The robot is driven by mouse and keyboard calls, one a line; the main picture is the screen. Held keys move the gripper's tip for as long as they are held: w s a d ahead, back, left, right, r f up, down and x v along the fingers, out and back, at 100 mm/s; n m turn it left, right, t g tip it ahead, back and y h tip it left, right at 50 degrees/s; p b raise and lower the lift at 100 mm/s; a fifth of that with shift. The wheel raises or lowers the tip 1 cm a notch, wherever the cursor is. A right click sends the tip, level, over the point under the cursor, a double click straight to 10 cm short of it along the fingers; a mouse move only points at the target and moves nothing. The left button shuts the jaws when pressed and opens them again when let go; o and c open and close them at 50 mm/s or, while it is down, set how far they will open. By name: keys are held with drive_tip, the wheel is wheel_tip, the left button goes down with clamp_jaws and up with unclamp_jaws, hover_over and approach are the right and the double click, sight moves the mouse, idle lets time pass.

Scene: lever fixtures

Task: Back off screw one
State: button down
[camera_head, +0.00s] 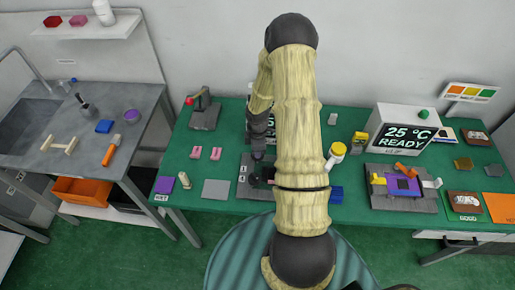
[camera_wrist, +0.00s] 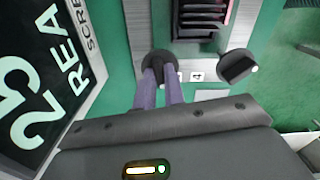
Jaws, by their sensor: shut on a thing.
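A grey fixture plate (camera_head: 243,192) with a small white "4" label lies on the green table, partly hidden by my arm. In the wrist view the plate (camera_wrist: 137,25) carries a black finned block (camera_wrist: 203,20) and two dark round knobs. My gripper (camera_wrist: 162,80) is shut on the left knob (camera_wrist: 157,60), its two purple-grey fingers on either side. The right knob (camera_wrist: 237,66) stands apart, beyond the "4" label (camera_wrist: 196,76). No label naming screw one is readable. In the head view my gripper (camera_head: 258,155) points down at the fixture.
A display (camera_wrist: 35,90) stands close to the left of my gripper in the wrist view. Pink pieces (camera_head: 205,153), a grey square (camera_head: 216,189) and a lever stand (camera_head: 205,112) lie to the left. A box reading "25 °C READY" (camera_head: 405,135) and another fixture (camera_head: 400,188) are at right.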

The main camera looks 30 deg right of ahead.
drive_tip(key=n, duration=0.2)
drive_tip(key=n+p, duration=0.1)
drive_tip(key=shift+w+r+n, duration=0.15)
drive_tip(key=shift+r+n, duration=0.05)
drive_tip(key=shift+n, duration=0.2)
drive_tip(key=shift+f+n+p, duration=0.1)
drive_tip(key=shift+n+p, duration=0.8)
drive_tip(key=shift+n, duration=0.6)
drive_tip(key=c, duration=1.5)
unclamp_jaws()
wheel_tip(320, 180, up, 17)
drive_tip(key=shift+r+b, duration=0.15)
drive_tip(key=shift+b, duration=0.35)
